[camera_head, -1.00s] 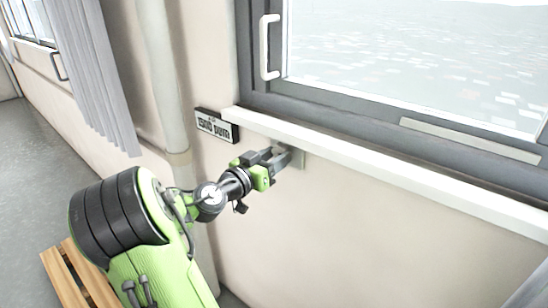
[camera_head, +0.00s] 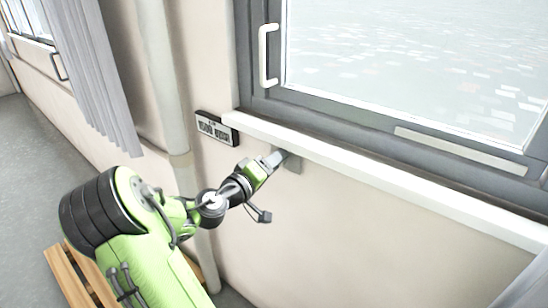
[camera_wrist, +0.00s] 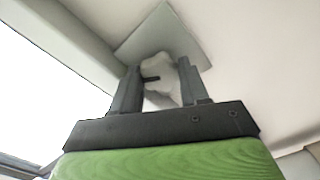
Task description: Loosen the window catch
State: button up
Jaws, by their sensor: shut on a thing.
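The catch (camera_wrist: 160,70) is a pale knob on a square grey plate (camera_wrist: 165,32) fixed to the wall. The plate also shows in the head view (camera_head: 294,164), just under the white window sill. My gripper (camera_head: 275,157) is at the plate, turned so that its fingers show nearly edge-on. In the wrist view my gripper (camera_wrist: 160,82) has one dark finger on each side of the knob and is shut on it. The fingers hide the knob in the head view.
The white sill (camera_head: 380,180) runs close above my gripper. The grey-framed window (camera_head: 262,100) has a white handle (camera_head: 267,55). A small sign (camera_head: 216,128) and a vertical pipe (camera_head: 170,100) are to the left. The wall below the plate is bare.

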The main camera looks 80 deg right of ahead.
jog(key=shift+r+n+p, duration=0.1)
jog(key=shift+n+p, duration=1.85)
jog(key=shift+n, duration=1.15)
jog(key=o, duration=1)
jog(key=shift+c, duration=0.2)
jog(key=shift+o, duration=0.5)
jog(key=shift+r, duration=0.15)
jog(key=shift+w, duration=0.1)
